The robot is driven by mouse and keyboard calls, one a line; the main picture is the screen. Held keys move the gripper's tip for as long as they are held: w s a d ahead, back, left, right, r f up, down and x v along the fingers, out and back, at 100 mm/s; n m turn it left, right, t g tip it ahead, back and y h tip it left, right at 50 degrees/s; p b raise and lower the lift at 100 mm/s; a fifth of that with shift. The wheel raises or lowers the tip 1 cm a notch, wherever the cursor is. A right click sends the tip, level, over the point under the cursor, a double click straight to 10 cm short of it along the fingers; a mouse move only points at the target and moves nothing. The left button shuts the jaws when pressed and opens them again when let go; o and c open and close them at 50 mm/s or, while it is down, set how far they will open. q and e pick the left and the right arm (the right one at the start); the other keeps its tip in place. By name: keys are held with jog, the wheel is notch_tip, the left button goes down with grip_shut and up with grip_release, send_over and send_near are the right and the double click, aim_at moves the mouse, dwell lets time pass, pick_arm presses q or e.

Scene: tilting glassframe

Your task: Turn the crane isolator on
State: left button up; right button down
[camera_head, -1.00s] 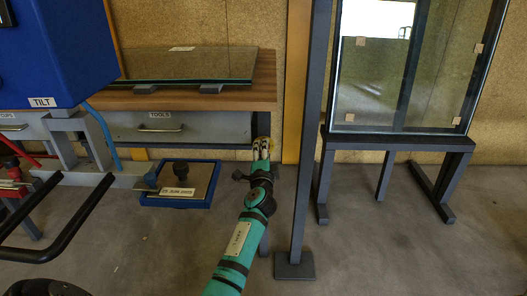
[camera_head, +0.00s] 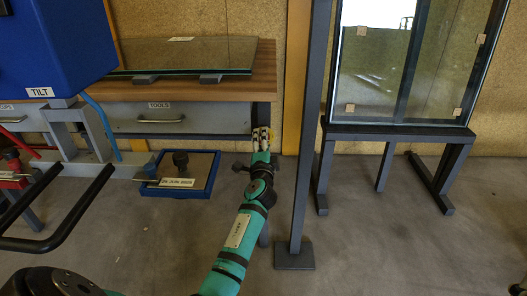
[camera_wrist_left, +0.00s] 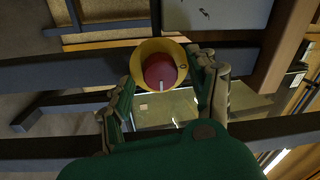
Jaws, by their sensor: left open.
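The crane isolator is a red round knob (camera_wrist_left: 160,71) with a white mark pointing down, set in a yellow round housing (camera_wrist_left: 150,50). It shows in the left wrist view. In the head view only a trace of yellow shows at the fingers; my gripper hides the rest. My left gripper (camera_head: 262,133) is at the dark table leg, below the wooden bench top. In the left wrist view the open fingers (camera_wrist_left: 164,75) stand on either side of the isolator in the picture. I cannot tell whether they touch it. My right gripper is not in view.
A wooden bench (camera_head: 190,92) with a glass sheet and a TOOLS drawer (camera_head: 158,118) stands behind. A blue tray (camera_head: 213,168) lies on the floor left of my arm. A dark post (camera_head: 305,140) and a glass frame on a stand (camera_head: 400,132) are on the right.

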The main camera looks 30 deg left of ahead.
pick_arm(q)
jog(key=r+v, duration=0.1)
jog(key=v, duration=1)
jog(key=shift+s+f, duration=0.25)
jog(key=shift+f, duration=0.25)
jog(key=shift+d, duration=0.1)
